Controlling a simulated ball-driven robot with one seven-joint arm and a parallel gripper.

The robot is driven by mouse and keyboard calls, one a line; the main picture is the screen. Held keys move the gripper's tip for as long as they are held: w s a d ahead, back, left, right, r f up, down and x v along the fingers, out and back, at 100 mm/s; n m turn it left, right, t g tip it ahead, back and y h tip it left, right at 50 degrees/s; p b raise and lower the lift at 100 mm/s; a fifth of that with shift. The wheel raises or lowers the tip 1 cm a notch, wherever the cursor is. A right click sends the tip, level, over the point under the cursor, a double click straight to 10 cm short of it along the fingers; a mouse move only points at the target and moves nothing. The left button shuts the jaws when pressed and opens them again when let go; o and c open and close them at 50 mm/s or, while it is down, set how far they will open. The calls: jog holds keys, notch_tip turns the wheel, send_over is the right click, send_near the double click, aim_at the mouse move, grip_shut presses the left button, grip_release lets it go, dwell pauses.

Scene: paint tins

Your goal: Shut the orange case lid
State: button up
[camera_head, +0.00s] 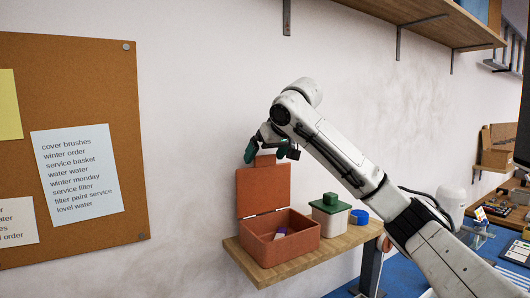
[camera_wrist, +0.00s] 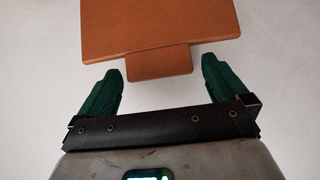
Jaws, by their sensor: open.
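The orange case (camera_head: 285,245) stands on a small wooden shelf with its hinged lid (camera_head: 263,188) raised upright behind it. A small blue and white object (camera_head: 280,233) lies inside the case. My gripper (camera_head: 270,151) is at the lid's top edge, by the lid's tab (camera_head: 265,160). In the wrist view, the lid (camera_wrist: 160,28) fills the top middle and its tab (camera_wrist: 159,63) points down toward the space between the green fingertips (camera_wrist: 162,75). The fingers are open, one on each side of the tab, with gaps visible. The hinge side is hidden in the wrist view.
A white box with a green lid (camera_head: 331,203) and a blue round item (camera_head: 359,217) stand right of the case on the wooden shelf (camera_head: 330,248). The wall is close behind. A corkboard (camera_head: 105,200) hangs at left, and a higher shelf (camera_head: 420,14) is above.

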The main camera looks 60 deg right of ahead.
jog(key=shift+w+d+f, duration=0.15)
jog(key=shift+w+f, duration=0.15)
jog(key=shift+f, duration=0.1)
